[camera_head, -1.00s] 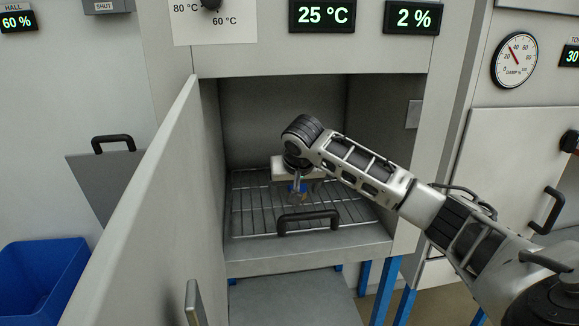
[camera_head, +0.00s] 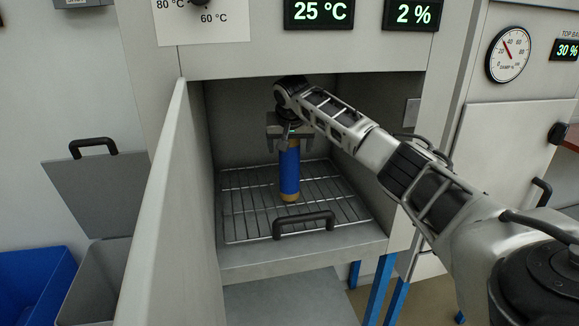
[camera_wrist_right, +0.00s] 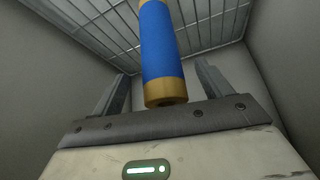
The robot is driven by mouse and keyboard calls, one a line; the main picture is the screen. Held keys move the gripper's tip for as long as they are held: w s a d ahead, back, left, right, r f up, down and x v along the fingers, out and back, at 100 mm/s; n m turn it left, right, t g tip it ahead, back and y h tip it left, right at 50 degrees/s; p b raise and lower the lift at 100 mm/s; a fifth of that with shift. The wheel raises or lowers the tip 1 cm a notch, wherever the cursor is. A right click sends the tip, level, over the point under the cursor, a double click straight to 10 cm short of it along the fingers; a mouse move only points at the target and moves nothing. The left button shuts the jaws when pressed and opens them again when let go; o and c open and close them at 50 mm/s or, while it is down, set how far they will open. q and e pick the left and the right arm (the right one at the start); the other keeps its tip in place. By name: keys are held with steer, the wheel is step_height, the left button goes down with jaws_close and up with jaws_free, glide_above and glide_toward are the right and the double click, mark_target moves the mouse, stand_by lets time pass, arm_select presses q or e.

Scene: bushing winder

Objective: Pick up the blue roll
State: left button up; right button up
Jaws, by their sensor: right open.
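The blue roll (camera_head: 289,170) has tan ends and appears to stand upright on the wire rack (camera_head: 245,205) inside the open oven chamber. My right gripper (camera_head: 289,143) is above it, pointing down, with its fingers at either side of the roll's upper end. In the right wrist view the roll (camera_wrist_right: 160,45) rises between the two open fingers of the gripper (camera_wrist_right: 162,85), with a visible gap on each side. Its near tan end faces the palm. My left gripper is not in view.
The open oven door (camera_head: 160,215) stands to the left of the chamber. A black handle (camera_head: 303,225) is at the rack's front. The chamber walls surround my right gripper closely. A blue bin (camera_head: 35,285) and a grey bin (camera_head: 95,285) stand at lower left.

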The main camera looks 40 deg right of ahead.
steer(key=w+d, duration=0.1)
steer(key=w+d+f+p, duration=0.1)
steer(key=w, duration=0.1)
steer(key=shift+w+d, duration=0.2)
steer(key=shift+d, duration=0.2)
steer(key=shift+c, duration=0.4)
steer(key=c, duration=1.6)
steer(key=shift+r, duration=0.15)
